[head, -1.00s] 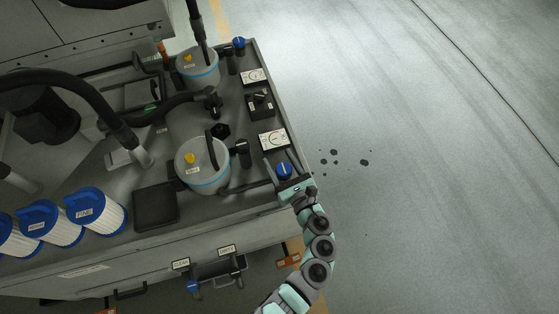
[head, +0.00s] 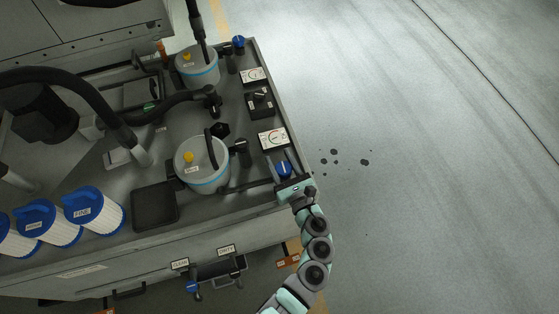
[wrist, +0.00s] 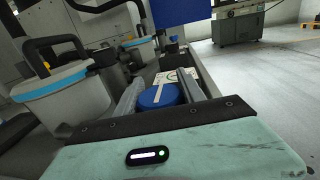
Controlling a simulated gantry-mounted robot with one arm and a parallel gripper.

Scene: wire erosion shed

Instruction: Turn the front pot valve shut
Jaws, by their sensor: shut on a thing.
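The front pot valve has a round blue knob (head: 285,170) with a white bar across its top, at the front right of the bench top. In the wrist view the knob (wrist: 158,97) sits between the two fingers, with its white bar running up and to the right. My gripper (head: 284,168) is shut on the knob, one finger on each side. The front pot (head: 202,165) is a grey lidded canister with a blue band, a black handle and a yellow cap, left of the knob.
A white gauge plate (head: 272,139) lies just beyond the knob, and a black switch box (head: 260,103) is farther back. The rear pot (head: 197,66) has its own blue knob (head: 239,42). Several blue-capped filters (head: 93,210) stand at left. The floor at right is open.

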